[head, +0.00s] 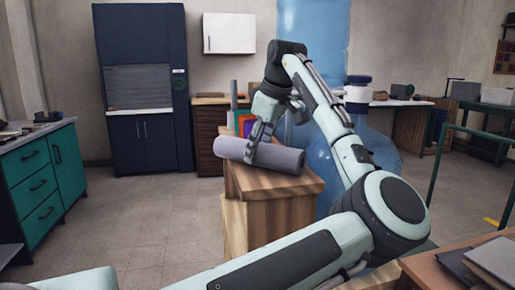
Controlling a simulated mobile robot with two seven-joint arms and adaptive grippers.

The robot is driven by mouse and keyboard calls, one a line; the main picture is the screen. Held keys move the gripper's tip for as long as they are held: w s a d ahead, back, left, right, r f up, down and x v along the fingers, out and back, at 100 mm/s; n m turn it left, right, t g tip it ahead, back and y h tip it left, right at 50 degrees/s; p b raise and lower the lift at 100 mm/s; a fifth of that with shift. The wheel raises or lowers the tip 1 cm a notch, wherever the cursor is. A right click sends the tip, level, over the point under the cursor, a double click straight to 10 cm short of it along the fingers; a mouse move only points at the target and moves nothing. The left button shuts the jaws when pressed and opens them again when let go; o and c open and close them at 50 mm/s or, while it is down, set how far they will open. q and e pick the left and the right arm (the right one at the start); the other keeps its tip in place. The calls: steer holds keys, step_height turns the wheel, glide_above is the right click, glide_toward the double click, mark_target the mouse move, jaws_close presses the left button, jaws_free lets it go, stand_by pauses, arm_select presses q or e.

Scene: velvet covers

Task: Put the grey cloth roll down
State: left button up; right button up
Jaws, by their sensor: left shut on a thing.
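The grey cloth roll (285,159) is in the middle of the head view, lying roughly level over the top of a wooden stand (272,188). My left gripper (252,157) reaches down onto the roll from above and is shut on it near its middle. The fingers hide a strip of the roll. The roll's underside is at or just above the wooden top; I cannot tell whether it touches. My right gripper is not in view.
Several coloured upright items (244,122) stand just behind the roll. A large translucent blue container (375,150) stands behind my arm. A green drawer cabinet (50,170) is at left, a dark blue cabinet (145,145) at the back. The floor (150,215) between is clear.

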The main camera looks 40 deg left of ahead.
arm_select(q)
steer(key=o, duration=1.4)
steer(key=shift+f, duration=0.15)
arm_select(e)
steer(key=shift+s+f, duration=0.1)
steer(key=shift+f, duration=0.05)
arm_select(q)
steer(key=v, duration=0.6)
steer(key=shift+r, duration=0.25)
steer(key=v, duration=0.4)
steer(key=shift+d+r, duration=0.15)
steer(key=shift+r, duration=0.05)
steer(key=shift+s+d+r, duration=0.15)
steer(key=shift+d+r, duration=0.1)
steer(key=shift+r, duration=0.35)
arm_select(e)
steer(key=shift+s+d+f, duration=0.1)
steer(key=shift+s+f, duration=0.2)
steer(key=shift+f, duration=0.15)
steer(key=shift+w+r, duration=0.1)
